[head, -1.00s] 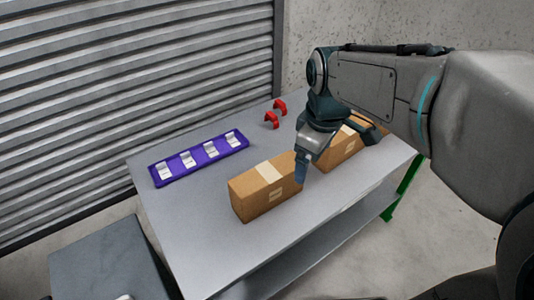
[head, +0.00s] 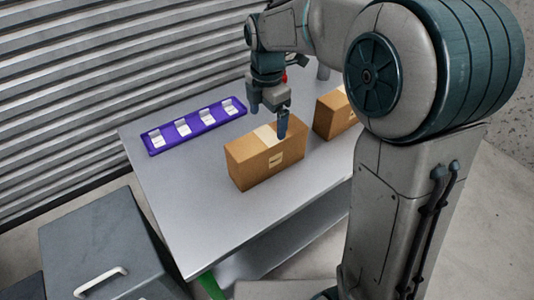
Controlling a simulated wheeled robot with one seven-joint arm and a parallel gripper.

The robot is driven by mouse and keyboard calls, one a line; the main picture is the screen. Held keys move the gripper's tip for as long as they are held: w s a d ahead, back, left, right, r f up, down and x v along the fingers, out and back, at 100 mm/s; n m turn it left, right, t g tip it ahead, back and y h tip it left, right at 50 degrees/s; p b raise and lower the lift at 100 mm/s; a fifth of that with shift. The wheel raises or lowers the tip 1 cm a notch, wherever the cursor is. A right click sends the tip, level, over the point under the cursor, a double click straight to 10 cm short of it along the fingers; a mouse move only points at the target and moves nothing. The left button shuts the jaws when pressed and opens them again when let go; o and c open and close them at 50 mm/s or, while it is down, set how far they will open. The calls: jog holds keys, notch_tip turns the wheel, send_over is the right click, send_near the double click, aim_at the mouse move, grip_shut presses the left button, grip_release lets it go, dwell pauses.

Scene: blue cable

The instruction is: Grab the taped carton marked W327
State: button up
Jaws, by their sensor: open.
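A brown taped carton (head: 262,163) stands near the middle of the grey table (head: 215,200), with a pale tape strip on top and a small label on its front. The label is too small to read. A second brown carton (head: 332,117) stands behind it to the right, partly hidden by my arm. My gripper (head: 268,120) is open and points down over the near carton's top right part. One finger is in front of the carton's top edge and the other is behind it. I cannot tell whether either finger touches the carton.
A purple tray (head: 196,126) with several white pieces lies at the table's back left. A grey cabinet (head: 100,245) with a white handle stands at the lower left. The table's left front is clear.

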aim_at(267, 136)
notch_tip(267, 136, down, 9)
jog(key=shift+d+f+b, duration=0.1)
jog(key=shift+b, duration=0.4)
jog(key=c, duration=1.5)
